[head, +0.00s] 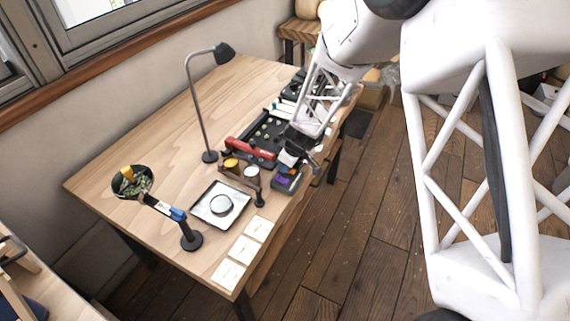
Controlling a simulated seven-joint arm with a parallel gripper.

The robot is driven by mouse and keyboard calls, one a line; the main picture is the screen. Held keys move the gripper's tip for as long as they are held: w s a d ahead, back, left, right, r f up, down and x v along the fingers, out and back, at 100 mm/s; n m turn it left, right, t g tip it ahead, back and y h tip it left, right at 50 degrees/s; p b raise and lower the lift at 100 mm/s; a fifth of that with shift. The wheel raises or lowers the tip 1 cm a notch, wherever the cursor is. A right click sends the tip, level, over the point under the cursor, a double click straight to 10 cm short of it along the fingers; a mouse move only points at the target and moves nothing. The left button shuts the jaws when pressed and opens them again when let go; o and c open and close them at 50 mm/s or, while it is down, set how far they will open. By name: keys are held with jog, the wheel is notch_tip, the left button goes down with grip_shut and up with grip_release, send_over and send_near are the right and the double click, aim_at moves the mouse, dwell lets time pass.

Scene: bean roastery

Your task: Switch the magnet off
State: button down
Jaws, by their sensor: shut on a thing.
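No part is marked clearly enough for me to name it as the magnet or its switch. A small dark grey block with a purple patch (283,182) stands near the table's right edge, just below my gripper. My gripper (291,160) is at the end of the white lattice arm, low over the right side of the table. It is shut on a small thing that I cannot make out. A small white patch shows at the fingers. I cannot tell whether the gripper touches the grey block. The arm and gripper hide part of the bench behind them.
A red bar (250,148) and a dark tray (268,132) lie left of my gripper. The table's back left is clear.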

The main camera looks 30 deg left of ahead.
aim_at(293, 171)
dwell(0.4)
jog(key=c, duration=1)
grip_release()
jog(key=shift+o, duration=0.2)
jog(key=shift+d+r, duration=0.1)
jog(key=shift+r, duration=0.05)
jog(key=shift+v, duration=3.75)
jog(key=shift+d, duration=0.15)
